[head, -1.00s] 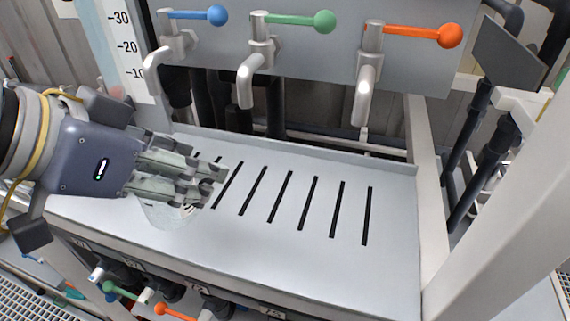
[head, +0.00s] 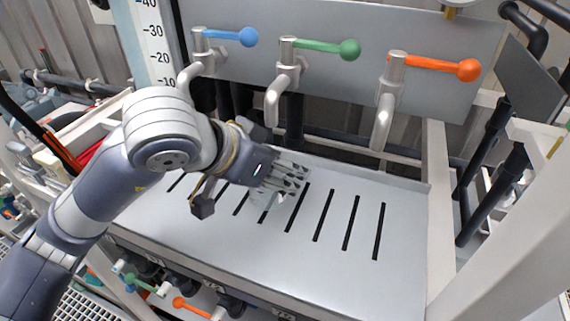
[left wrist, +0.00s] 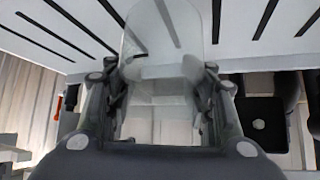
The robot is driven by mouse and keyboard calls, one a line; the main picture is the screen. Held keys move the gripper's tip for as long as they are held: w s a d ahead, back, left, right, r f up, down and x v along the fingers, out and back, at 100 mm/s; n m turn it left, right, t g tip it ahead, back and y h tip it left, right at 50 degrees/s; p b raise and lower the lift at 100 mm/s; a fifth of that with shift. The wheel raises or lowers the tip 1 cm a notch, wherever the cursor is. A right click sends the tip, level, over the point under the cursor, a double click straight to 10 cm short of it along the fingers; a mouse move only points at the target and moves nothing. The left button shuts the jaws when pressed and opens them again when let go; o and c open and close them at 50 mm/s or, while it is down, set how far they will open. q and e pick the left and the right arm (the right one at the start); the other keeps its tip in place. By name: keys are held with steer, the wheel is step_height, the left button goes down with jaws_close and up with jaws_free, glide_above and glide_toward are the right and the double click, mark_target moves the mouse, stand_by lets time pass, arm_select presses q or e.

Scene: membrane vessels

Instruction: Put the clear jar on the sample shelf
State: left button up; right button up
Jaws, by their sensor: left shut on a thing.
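The clear jar (left wrist: 160,38) is between the fingers of my left gripper (left wrist: 158,85) in the left wrist view. My left gripper (head: 288,182) is shut on it. In the head view only a faint part of the jar (head: 266,200) shows below the fingers, over the slotted light-grey shelf (head: 335,262). The shelf also fills the top of the left wrist view (left wrist: 245,50). I cannot tell whether the jar's base touches the shelf. My right gripper is not in view.
A panel behind the shelf carries blue (head: 235,36), green (head: 330,48) and orange (head: 440,68) levered taps, with spouts hanging over the shelf's back edge. A white post (head: 500,245) stands at the right. The shelf's right part is clear.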

arm_select(q)
steer(key=shift+x, duration=1.05)
steer(key=shift+f, duration=0.1)
steer(key=o, duration=1.2)
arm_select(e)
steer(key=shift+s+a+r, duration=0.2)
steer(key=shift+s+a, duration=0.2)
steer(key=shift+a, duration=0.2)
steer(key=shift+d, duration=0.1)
arm_select(q)
steer(key=shift+s+a+r, duration=0.2)
steer(key=shift+a+r, duration=0.05)
steer(key=shift+r, duration=0.2)
steer(key=shift+b+v, duration=1.1)
steer(key=shift+v, duration=4.55)
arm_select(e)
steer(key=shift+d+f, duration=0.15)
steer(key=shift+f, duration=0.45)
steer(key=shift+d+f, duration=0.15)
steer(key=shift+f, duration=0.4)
